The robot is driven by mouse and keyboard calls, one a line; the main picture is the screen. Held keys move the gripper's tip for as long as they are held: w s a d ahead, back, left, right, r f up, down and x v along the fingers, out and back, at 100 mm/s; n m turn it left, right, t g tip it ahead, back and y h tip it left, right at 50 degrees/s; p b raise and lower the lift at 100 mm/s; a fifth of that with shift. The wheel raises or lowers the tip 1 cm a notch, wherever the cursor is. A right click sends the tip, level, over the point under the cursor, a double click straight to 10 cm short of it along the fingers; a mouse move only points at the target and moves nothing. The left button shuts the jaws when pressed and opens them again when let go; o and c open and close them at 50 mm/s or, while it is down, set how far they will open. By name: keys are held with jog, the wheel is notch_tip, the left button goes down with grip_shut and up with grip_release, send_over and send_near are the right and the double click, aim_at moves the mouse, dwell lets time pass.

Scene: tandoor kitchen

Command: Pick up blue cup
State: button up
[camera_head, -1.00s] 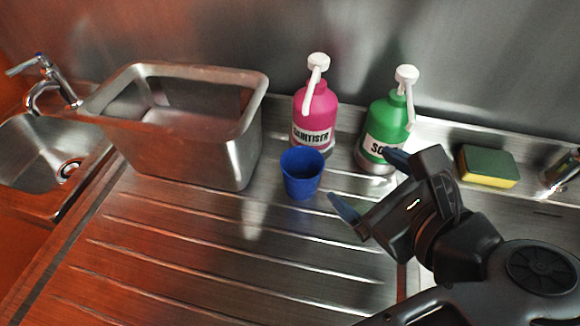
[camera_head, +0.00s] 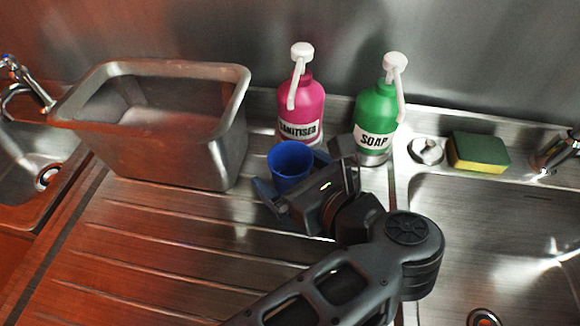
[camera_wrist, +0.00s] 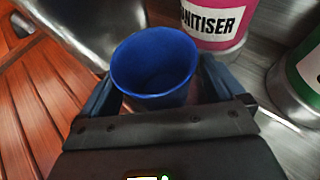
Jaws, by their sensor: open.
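The blue cup (camera_head: 290,164) stands upright on the ridged metal drainboard, in front of the pink sanitiser bottle. My gripper (camera_head: 290,180) is open at the cup, coming from the front right. In the wrist view the blue cup (camera_wrist: 154,66) sits between the two fingers of my gripper (camera_wrist: 155,90), one on each side. The cup's rim and hollow inside face the wrist camera. The lower part of the cup is hidden by my gripper in both views. I cannot tell whether either finger touches the cup.
A pink sanitiser bottle (camera_head: 301,108) stands close behind the cup. A green soap bottle (camera_head: 375,115) stands right of it. A deep metal container (camera_head: 215,150) is close on the left. A sponge (camera_head: 478,152) lies by the right sink. The front drainboard (camera_head: 150,235) is clear.

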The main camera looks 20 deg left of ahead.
aim_at(290, 147)
jog(key=shift+a, duration=0.1)
jog(key=c, duration=1.2)
jog(key=shift+s+r, duration=0.1)
jog(key=shift+r, duration=0.05)
jog(key=shift+s+r, duration=0.25)
jog(key=shift+r, duration=0.15)
notch_tip(290, 147, up, 6)
jog(key=shift+b, duration=0.3)
jog(key=shift+s+d+p, duration=0.8)
jog(key=shift+s+d, duration=0.05)
jog(key=shift+s, duration=2.25)
jog(key=shift+s+d+p, duration=0.8)
jog(key=shift+s, duration=2.25)
jog(key=shift+s+d+p, duration=0.8)
jog(key=shift+s+d, duration=0.05)
jog(key=shift+s, duration=2.25)
